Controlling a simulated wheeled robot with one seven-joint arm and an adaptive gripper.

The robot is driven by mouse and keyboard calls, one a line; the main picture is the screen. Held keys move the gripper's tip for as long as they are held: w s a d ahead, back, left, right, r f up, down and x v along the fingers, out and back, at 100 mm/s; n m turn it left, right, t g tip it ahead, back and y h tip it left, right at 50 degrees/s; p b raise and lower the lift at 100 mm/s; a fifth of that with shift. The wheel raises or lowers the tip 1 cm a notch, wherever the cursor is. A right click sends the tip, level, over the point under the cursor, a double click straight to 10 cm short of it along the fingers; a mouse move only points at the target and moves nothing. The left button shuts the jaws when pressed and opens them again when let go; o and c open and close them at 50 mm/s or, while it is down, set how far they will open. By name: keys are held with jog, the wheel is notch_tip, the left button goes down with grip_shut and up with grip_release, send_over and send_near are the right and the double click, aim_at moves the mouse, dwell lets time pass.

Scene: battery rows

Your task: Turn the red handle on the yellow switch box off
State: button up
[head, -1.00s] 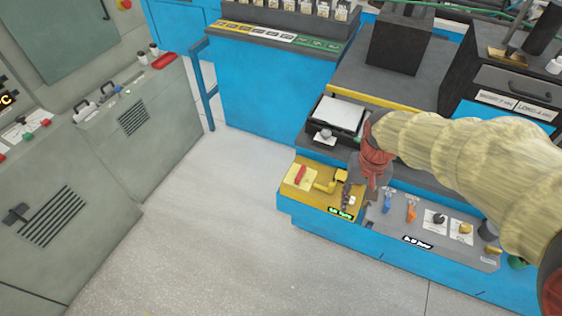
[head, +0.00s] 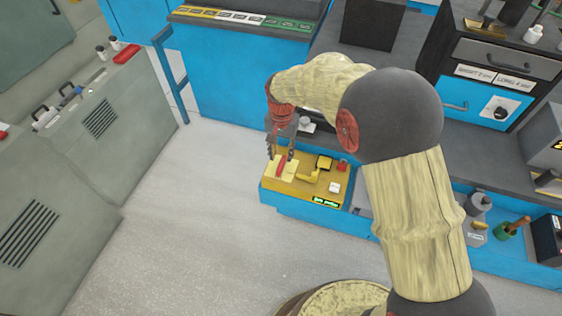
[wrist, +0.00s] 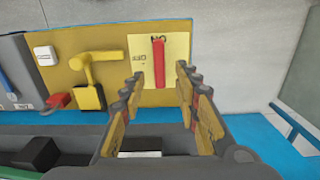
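The yellow switch box (head: 329,187) sits on a blue bench in the head view. Its red handle (head: 281,167) is on a pale yellow plate at the box's left end. My gripper (head: 279,157) is over this end of the box. In the wrist view my gripper (wrist: 162,82) is open, its two fingers on either side of the handle's line. I cannot tell whether they touch it.
A yellow lever (wrist: 92,65) stands beside the plate on the same box, with a red button (wrist: 58,100) and a white switch (wrist: 45,55) beyond. Open floor (head: 190,230) lies left of the bench. Grey cabinets (head: 100,130) stand further left.

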aim_at(282, 162)
notch_tip(282, 162, down, 5)
jog(key=shift+r+b, duration=0.15)
jog(key=shift+b, duration=0.55)
jog(key=shift+c, duration=0.6)
grip_shut()
